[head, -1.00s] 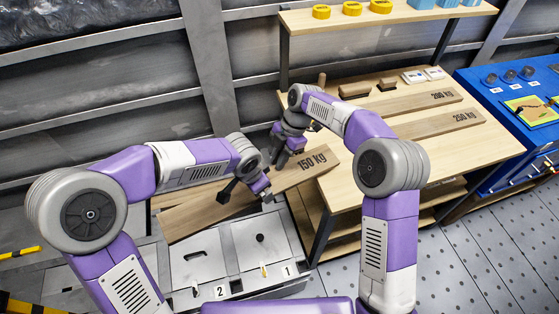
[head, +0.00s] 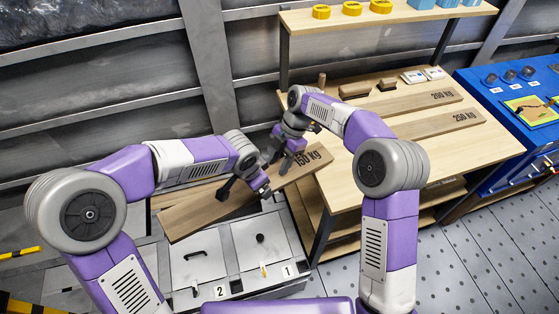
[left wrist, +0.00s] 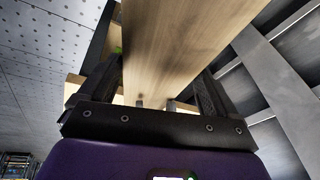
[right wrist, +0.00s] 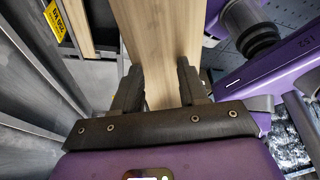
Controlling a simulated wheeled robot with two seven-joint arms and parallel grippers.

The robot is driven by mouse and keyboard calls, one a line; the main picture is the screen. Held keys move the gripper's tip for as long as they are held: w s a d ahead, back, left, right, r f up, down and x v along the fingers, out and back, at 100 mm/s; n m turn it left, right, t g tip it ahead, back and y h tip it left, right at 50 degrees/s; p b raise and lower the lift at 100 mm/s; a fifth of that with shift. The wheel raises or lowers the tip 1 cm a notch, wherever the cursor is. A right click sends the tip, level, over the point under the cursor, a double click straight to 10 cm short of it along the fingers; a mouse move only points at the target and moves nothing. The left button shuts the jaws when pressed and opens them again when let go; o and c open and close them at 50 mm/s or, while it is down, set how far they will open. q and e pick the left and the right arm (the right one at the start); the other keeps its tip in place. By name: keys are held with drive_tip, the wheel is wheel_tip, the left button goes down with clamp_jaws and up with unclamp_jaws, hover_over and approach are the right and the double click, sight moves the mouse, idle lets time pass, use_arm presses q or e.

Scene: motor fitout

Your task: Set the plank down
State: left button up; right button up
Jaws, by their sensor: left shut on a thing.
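The plank (head: 206,208), a long wooden board marked 150 KG, slants from the lower left up to the near left edge of the wooden workbench (head: 356,184). My left gripper (head: 262,190) is shut on the plank near its middle. The plank (left wrist: 180,50) fills the space between its fingers (left wrist: 160,78) in the left wrist view. My right gripper (head: 285,165) is at the plank's upper part, beside the label. In the right wrist view its fingers (right wrist: 160,75) lie over the plank (right wrist: 160,30); whether they clamp it is unclear.
Two more marked planks (head: 418,103) (head: 440,130) lie on the workbench, with small wooden blocks (head: 354,90) behind. A shelf (head: 400,14) with yellow and blue items stands above. Grey numbered cabinets (head: 228,258) stand below the plank. A blue bench (head: 500,130) is at the right.

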use_arm(q)
drive_tip(key=shift+r, duration=0.1)
use_arm(e)
drive_tip(key=o, duration=1)
